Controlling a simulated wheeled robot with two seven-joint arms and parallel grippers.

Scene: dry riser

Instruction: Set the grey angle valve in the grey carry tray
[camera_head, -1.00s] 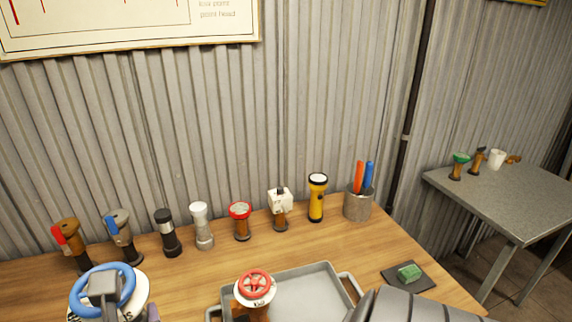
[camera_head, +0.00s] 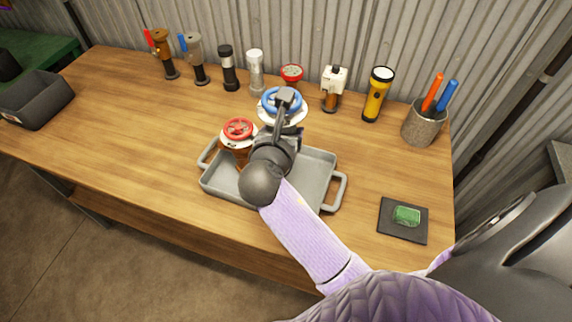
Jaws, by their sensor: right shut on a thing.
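The grey carry tray (camera_head: 222,184) lies on the wooden bench, with a handle at each end. A brown valve with a red handwheel (camera_head: 238,129) stands in its left part. My right gripper (camera_head: 286,98) is over the back of the tray, shut on a valve with a blue handwheel (camera_head: 268,103) and a white disc under the wheel. This seems to be the grey angle valve; its body is mostly hidden behind my gripper and wrist, so I cannot tell whether it touches the tray. My left gripper is not in view.
Behind the tray stand a row of lever valves and torches, including a yellow torch (camera_head: 377,94), and a pen cup (camera_head: 424,123). A green block on a dark pad (camera_head: 403,220) lies right. A dark bin (camera_head: 37,101) is far left. The bench left of the tray is clear.

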